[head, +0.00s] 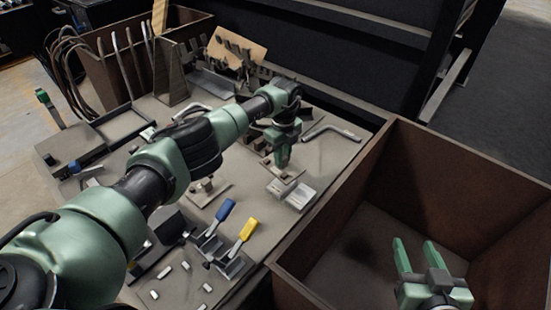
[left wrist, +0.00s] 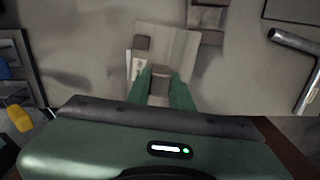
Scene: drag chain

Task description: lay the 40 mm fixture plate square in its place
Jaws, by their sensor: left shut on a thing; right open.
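My left gripper (head: 282,163) points down over the table and is shut on a small grey-brown block or knob. In the left wrist view the fingers (left wrist: 161,84) close on either side of it. A light grey plate (left wrist: 181,46) lies around and beyond the fingertips, with a small dark block and a pale label-like piece at its left side. In the head view the plate (head: 293,174) is mostly hidden by the gripper. I cannot tell its size marking or whether it touches the table. My right gripper (head: 418,258) is open and empty over the brown bin.
Light metal blocks (head: 290,192) lie just in front of the left gripper. A bent pipe (head: 332,132) lies behind right. Clamps with blue (head: 225,210) and yellow (head: 248,230) handles stand nearer. The deep brown bin (head: 455,150) borders the table's right side. A second plate (head: 207,188) sits left.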

